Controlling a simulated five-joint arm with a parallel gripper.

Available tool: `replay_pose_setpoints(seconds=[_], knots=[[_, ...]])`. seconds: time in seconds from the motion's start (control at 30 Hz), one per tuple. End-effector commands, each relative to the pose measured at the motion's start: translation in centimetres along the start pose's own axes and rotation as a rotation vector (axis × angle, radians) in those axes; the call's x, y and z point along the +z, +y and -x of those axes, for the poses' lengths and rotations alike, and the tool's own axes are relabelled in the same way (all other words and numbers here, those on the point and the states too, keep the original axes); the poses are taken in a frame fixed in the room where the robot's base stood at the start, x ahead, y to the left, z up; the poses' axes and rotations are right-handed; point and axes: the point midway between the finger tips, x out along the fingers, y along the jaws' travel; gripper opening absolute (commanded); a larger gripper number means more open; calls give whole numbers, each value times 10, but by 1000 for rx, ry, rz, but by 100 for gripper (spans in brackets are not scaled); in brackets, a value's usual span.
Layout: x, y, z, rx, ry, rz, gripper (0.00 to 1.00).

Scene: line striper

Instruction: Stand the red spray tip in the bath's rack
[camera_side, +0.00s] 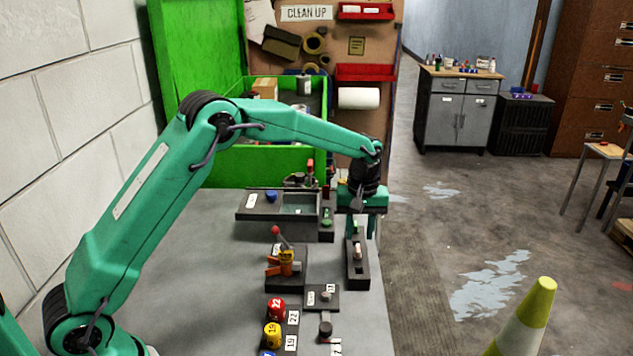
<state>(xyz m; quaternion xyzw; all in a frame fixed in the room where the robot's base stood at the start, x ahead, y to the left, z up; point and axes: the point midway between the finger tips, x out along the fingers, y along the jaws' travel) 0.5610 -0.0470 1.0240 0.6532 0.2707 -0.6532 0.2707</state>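My gripper (366,226) points down at the right side of the bench, above the far end of a narrow dark holder (357,274). Its fingers look apart, with nothing clearly seen between them. The bath is a grey tray (246,213) with a greenish basin at the back of the bench, left of my gripper. A blue piece (271,196) sits at its left part. A small red-topped piece (310,166) stands behind the bath, and another small red piece (326,191) is at its right end. I cannot tell which is the spray tip. The rack's slots are too small to make out.
A lever with a red knob (276,230) and an orange clamp (284,264) stand mid-bench. Red (276,308) and yellow (272,335) numbered pieces are in front. A green cabinet (200,90) rises behind. The bench's left part is mostly clear.

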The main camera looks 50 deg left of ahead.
Motion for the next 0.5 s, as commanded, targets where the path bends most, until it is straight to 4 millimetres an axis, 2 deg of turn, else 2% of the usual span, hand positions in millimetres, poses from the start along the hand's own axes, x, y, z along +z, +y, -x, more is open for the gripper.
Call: replay_pose_setpoints(seconds=[0.5], knots=[[0,0,-40,-1,-1,0,32]])
